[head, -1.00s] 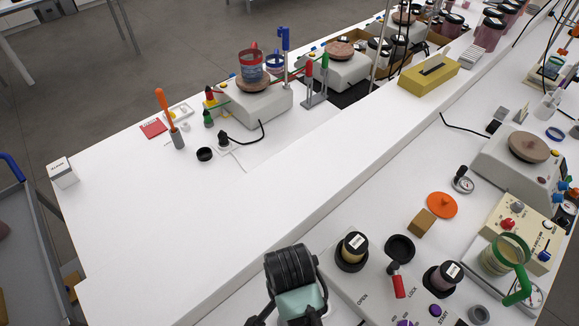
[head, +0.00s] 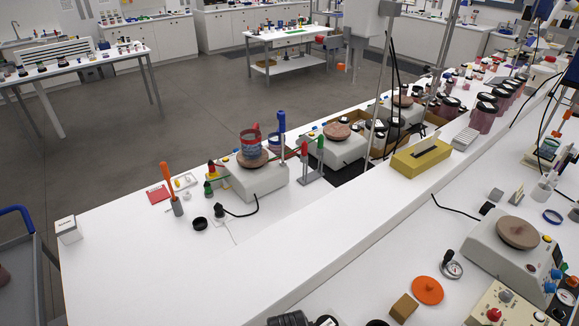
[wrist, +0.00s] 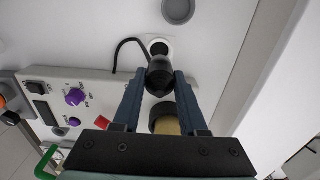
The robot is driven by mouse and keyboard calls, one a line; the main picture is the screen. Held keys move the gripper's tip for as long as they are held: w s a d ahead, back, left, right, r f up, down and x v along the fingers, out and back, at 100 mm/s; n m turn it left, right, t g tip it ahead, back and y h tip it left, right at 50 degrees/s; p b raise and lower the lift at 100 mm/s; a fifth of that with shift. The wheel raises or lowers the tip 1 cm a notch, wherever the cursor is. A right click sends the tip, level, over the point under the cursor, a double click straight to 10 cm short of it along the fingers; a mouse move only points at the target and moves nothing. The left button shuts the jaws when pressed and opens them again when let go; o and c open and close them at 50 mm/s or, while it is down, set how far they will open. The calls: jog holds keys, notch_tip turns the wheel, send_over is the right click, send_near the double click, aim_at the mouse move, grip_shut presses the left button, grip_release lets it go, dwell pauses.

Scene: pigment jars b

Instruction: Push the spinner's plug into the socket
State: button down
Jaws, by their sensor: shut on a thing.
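In the wrist view my gripper (wrist: 163,80) is shut on the black plug (wrist: 159,83), which sits between the tips of its two blue fingers. A black cord (wrist: 118,50) loops to the plug's left, running down to the edge of the spinner's panel (wrist: 95,85). The plug overlaps the lower part of the plate. I cannot tell whether its pins are in the socket. The head view does not show this plug, socket or the fingers.
A jar (wrist: 165,120) with a dark rim shows between my fingers, below the plug. A grey round dish (wrist: 178,9) lies beyond the socket. In the head view, an orange disc (head: 427,290) and a brown block (head: 404,307) lie on the near bench.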

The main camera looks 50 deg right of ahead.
jog(key=shift+s+r+p, duration=0.1)
jog(key=shift+r+p, duration=0.05)
jog(key=shift+p, duration=0.15)
notch_tip(320, 180, down, 6)
jog(key=b, duration=0.4)
jog(key=shift+p, duration=0.55)
dwell(1.6)
jog(key=shift+f+b, duration=1.05)
jog(key=shift+f, duration=0.25)
jog(key=shift+c, duration=1.8)
grip_release()
notch_tip(320, 180, up, 13)
jog(key=shift+r+b, duration=0.1)
jog(key=shift+b, duration=0.75)
